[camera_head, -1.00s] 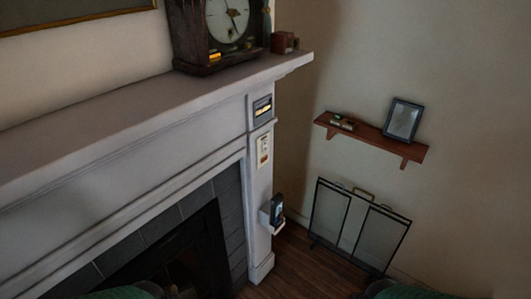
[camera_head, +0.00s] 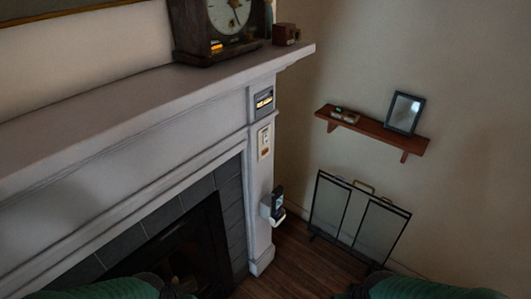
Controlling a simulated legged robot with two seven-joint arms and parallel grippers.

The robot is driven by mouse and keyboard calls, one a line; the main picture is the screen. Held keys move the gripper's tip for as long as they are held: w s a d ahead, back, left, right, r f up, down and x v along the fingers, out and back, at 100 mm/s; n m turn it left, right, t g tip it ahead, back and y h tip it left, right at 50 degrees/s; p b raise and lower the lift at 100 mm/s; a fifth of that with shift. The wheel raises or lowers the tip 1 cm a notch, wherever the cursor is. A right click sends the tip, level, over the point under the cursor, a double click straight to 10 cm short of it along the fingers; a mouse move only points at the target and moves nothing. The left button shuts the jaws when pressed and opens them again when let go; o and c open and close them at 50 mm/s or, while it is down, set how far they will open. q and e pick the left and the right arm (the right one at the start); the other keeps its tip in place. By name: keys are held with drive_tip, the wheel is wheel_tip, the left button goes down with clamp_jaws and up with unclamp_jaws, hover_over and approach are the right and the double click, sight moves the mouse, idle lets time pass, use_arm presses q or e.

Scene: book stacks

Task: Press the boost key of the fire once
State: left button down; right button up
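The fire (camera_head: 182,262) is a dark opening in a pale fireplace surround at lower left. On the surround's right pillar are a small grey panel with a lit strip (camera_head: 263,102) and, below it, a cream plate with small orange-red and pale marks (camera_head: 264,143). Lower down, a dark handset (camera_head: 277,197) stands in a white holder on the pillar. I cannot read which key is boost. My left gripper (camera_head: 178,289) shows as a small dark part at the bottom edge, below and left of the pillar. My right gripper (camera_head: 353,292) is barely in view at the bottom. Both are well apart from the panels.
The mantel (camera_head: 130,88) juts out above the panels and carries a clock (camera_head: 228,22) and a small brown box (camera_head: 286,34). A black-framed screen (camera_head: 358,219) stands on the floor at right. A wooden shelf (camera_head: 372,131) holds a picture frame (camera_head: 405,112).

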clamp_jaws()
idle(1.5)
